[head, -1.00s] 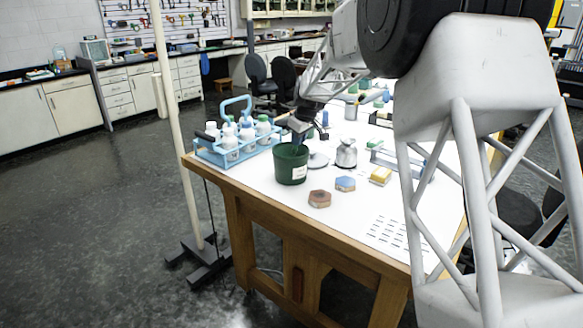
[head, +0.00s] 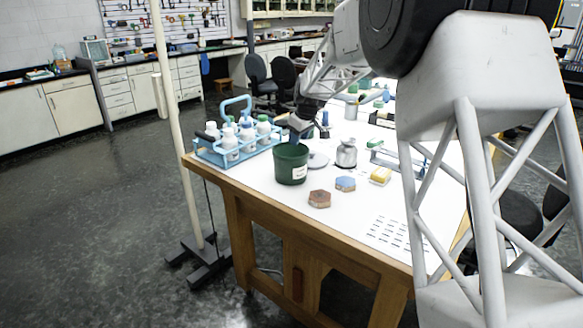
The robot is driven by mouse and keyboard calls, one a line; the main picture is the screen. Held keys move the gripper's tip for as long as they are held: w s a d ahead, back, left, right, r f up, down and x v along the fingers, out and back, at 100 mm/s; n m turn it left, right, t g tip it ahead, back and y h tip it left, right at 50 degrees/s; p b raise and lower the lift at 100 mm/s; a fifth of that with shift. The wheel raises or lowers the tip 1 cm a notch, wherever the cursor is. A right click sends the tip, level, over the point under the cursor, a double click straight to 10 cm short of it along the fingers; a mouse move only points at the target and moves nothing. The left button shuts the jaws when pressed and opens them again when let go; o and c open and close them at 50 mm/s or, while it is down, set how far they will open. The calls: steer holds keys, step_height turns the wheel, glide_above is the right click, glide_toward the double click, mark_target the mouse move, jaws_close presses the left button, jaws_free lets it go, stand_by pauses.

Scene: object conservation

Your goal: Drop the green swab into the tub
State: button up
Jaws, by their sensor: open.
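A dark green tub (head: 291,172) with a white label stands upright on the white-topped table, near its left front part. My gripper (head: 296,134) is just above the tub's rim, toward its back side. Its jaws are open, though the fingertips are small and dark in this view. I cannot make out the green swab in this view. The inside of the tub is mostly hidden by its front wall.
A blue carrier (head: 240,146) with white bottles stands left of the tub. Right of it are a metal canister (head: 346,154), a brown hexagonal block (head: 319,199), a blue one (head: 345,184) and a yellow sponge (head: 380,176).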

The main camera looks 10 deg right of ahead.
steer(key=v, duration=0.7)
steer(key=shift+s, duration=0.15)
stand_by(0.6)
steer(key=s+d+r+m+h, duration=0.1)
steer(key=s+r+m, duration=0.1)
steer(key=s, duration=1.3)
steer(key=s+d+r+m, duration=0.2)
steer(key=s+m, duration=0.1)
steer(key=s, duration=1.2)
steer(key=s+f+m, duration=0.2)
steer(key=s+f, duration=0.2)
steer(key=s, duration=1)
steer(key=s+d+f+m+h, duration=0.1)
steer(key=s+f, duration=0.4)
steer(key=s, duration=0.9)
steer(key=shift+s+d+m+g, duration=0.2)
steer(key=shift+d+m+g, duration=0.1)
steer(key=shift+m, duration=0.2)
